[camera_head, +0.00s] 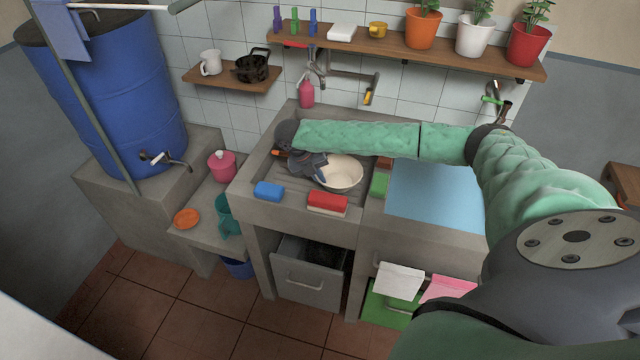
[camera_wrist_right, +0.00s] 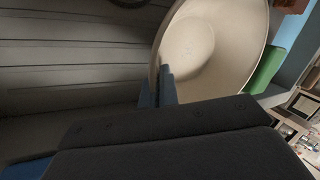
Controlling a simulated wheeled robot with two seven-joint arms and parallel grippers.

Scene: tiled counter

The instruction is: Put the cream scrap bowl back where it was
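The cream scrap bowl (camera_head: 343,173) is over the right part of the grey ribbed sink basin, close to the divider beside the blue sheet. My right gripper (camera_head: 320,172) is at its left rim, with the arm reaching across from the right. In the right wrist view the bowl (camera_wrist_right: 212,50) shows its inside, and the blue fingers (camera_wrist_right: 158,88) are close together with the rim between them. I cannot tell whether the bowl rests on the basin or hangs just above it. My left gripper is not in view.
A blue sponge (camera_head: 269,191) and a red and white block (camera_head: 327,202) lie on the sink's front edge. A green block (camera_head: 379,184) lies right of the bowl, next to the blue sheet (camera_head: 435,195). A pink bottle (camera_head: 306,93) stands behind the sink. A wooden shelf (camera_head: 400,47) holds several pots.

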